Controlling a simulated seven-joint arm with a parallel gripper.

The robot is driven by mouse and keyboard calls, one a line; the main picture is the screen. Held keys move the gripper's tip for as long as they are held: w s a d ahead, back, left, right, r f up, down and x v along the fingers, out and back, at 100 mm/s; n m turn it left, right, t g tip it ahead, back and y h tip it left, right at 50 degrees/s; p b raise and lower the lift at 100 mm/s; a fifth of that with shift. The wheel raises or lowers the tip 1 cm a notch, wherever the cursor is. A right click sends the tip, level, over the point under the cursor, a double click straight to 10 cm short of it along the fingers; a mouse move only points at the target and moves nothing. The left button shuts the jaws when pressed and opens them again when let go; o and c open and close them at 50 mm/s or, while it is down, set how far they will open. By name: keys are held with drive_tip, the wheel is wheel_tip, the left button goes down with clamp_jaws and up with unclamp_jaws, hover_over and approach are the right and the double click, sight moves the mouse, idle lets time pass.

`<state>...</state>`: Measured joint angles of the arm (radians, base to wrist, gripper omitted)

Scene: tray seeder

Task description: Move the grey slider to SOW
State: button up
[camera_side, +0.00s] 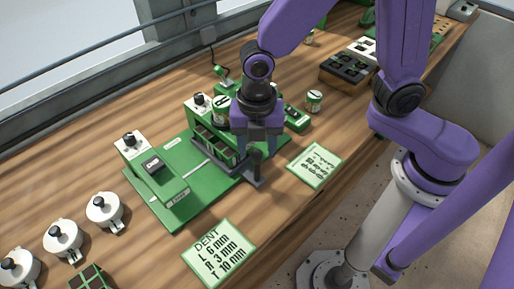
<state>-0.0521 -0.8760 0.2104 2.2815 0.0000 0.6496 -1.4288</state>
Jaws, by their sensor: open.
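The green tray seeder (182,178) lies on the wooden bench, with a green tray of dark cells in its middle. What looks like the grey slider (253,183) is a dark grey piece at the seeder's right front edge, with an upright dark handle (257,160). My gripper (257,150) is open and points down right at the handle, its fingers seeming to straddle the handle's top. I cannot tell whether they touch it. No SOW mark can be read; my gripper hides part of the seeder.
A DENT card (218,254) and a second card (315,165) lie in front. White lidded pots (104,211) stand at left. A small tin (314,100) and a black cell tray (347,70) are behind right. The bench's front edge is close to the seeder.

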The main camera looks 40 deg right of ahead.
drive_tip(key=shift+f, duration=0.75)
clamp_jaws()
drive_tip(key=shift+d, duration=1.2)
unclamp_jaws()
wheel_tip(320, 180, up, 18)
drive_tip(key=shift+f, duration=0.25)
